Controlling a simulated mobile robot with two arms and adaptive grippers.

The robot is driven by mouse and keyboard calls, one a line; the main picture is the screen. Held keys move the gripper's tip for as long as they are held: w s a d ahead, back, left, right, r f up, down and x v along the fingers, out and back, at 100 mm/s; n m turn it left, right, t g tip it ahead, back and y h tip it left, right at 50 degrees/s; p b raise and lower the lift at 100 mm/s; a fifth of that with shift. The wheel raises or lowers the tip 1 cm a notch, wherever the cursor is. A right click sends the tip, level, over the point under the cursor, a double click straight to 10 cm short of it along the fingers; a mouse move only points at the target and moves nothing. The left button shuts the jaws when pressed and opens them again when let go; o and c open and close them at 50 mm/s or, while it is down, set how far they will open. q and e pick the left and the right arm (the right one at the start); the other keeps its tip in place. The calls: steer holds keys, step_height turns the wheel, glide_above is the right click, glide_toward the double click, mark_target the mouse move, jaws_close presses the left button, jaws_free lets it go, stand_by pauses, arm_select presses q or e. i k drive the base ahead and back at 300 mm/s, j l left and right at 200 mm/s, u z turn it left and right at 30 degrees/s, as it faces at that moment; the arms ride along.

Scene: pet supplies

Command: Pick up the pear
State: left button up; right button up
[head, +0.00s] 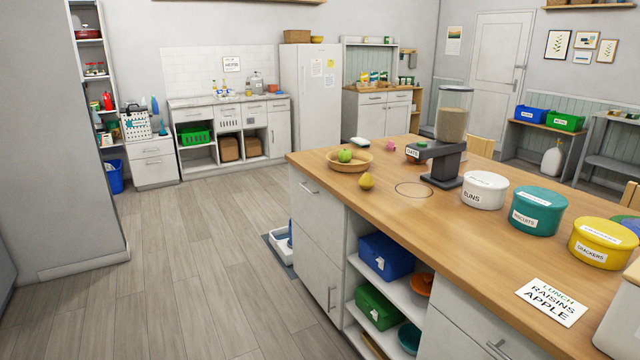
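A small yellow-brown pear (366,181) stands on the wooden island top (440,228), near its left edge. It is just in front of a shallow wooden bowl (338,165) that holds a green apple (345,155). The pear is outside the bowl, and nothing covers it from this view. A thin dark circle (413,190) is marked on the wood to its right. Neither of my grippers shows in the head view.
A food dispenser (453,115) stands right of the pear, with white, teal (537,210) and yellow tins beyond. A label card (552,301) lies near the front. The floor (200,260) left of the island is open. A grey wall (60,130) stands at far left.

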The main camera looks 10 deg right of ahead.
mark_target(366, 182)
steer(key=i+z, duration=0.2)
steer(key=i, duration=0.2)
steer(key=i+j+z, duration=0.2)
steer(key=i, duration=0.2)
steer(key=i+j+z, duration=0.15)
steer(key=i, duration=0.2)
